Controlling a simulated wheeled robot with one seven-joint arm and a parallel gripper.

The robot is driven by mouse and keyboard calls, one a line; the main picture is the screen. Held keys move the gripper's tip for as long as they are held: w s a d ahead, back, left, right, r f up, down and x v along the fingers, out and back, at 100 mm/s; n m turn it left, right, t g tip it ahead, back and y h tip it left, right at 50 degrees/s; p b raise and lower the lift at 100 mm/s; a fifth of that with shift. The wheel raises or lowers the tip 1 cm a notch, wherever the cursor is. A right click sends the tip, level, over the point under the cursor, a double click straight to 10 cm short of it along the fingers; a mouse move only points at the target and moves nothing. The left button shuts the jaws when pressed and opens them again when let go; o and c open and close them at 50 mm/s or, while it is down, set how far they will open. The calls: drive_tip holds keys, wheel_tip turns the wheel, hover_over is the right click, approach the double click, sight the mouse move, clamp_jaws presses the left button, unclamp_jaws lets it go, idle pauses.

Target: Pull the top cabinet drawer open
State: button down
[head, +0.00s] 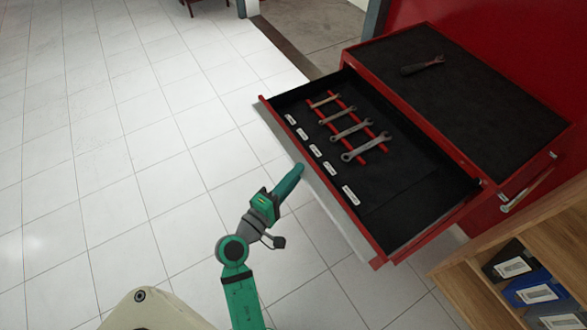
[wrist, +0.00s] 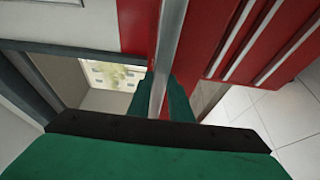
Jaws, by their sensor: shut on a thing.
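The red tool cabinet (head: 460,95) stands at the right with a black top. Its top drawer (head: 410,205) is pulled well out, showing a black liner. My green gripper (head: 299,168) reaches the drawer's grey front rail (head: 335,212) from the left, near the middle of its length. In the wrist view, my gripper (wrist: 160,100) has one finger on each side of the silver rail (wrist: 166,60), shut on it. The fingertips are partly hidden in the head view.
Several wrenches (head: 350,129) lie on red strips in the drawer, beside white labels. The tiled floor (head: 110,130) at the left is clear.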

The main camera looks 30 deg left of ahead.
drive_tip(key=shift+s+f, duration=0.25)
drive_tip(key=shift+f, duration=0.2)
drive_tip(key=c, duration=1.8)
unclamp_jaws()
drive_tip(key=shift+c, duration=0.2)
drive_tip(key=shift+o, duration=0.8)
drive_tip(key=shift+w+r, duration=0.1)
drive_tip(key=shift+r, duration=0.1)
drive_tip(key=shift+a, duration=0.1)
drive_tip(key=s, duration=1)
drive_tip(key=shift+s+a, duration=0.35)
drive_tip(key=shift+s, duration=0.05)
